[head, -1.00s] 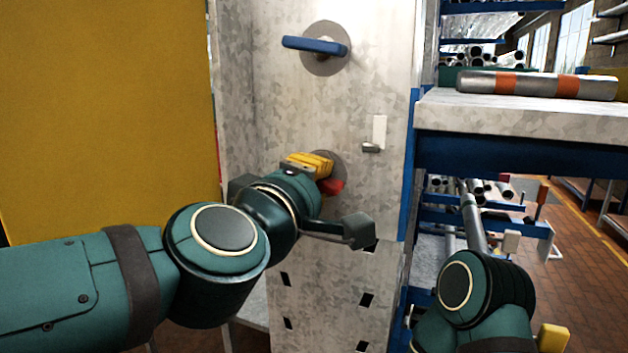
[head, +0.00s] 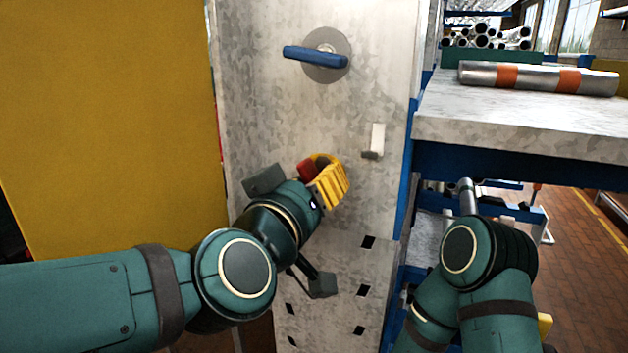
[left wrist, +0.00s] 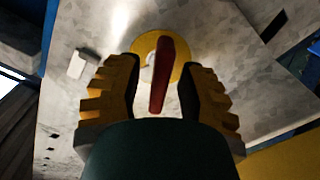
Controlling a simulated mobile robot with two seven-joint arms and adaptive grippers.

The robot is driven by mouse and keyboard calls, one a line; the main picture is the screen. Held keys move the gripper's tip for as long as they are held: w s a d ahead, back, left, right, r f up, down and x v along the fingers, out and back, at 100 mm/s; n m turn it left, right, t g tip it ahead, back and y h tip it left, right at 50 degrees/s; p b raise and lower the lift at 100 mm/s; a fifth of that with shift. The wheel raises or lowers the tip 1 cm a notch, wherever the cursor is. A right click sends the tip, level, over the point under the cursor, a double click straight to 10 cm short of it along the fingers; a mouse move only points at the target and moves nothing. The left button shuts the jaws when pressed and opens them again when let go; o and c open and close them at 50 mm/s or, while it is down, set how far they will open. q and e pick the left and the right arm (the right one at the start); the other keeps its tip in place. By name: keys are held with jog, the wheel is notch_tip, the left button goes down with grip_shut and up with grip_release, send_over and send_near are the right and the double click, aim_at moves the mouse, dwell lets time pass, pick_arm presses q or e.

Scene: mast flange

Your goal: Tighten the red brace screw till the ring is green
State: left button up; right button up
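The red brace screw handle (head: 307,169) is on the grey metal mast face, mostly hidden by my left gripper in the head view. The left wrist view shows this red handle (left wrist: 163,75) standing between the two yellow fingers. The ring (head: 322,160) behind it looks yellow, and it also shows yellow in the left wrist view (left wrist: 146,44), with a small pale patch left of the handle. My left gripper (left wrist: 161,88) is open around the handle, with a gap on each side. My right arm is at the lower right; its gripper is not seen.
A blue handle (head: 314,56) on a grey disc sits higher on the mast. A small white bracket (head: 376,139) juts out right of the ring. A shelf (head: 520,115) with a striped metal tube (head: 538,78) stands at right. A yellow panel (head: 105,120) fills the left.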

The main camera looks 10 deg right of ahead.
pick_arm(q)
jog(key=shift+s, duration=0.1)
jog(key=shift+v, duration=2.45)
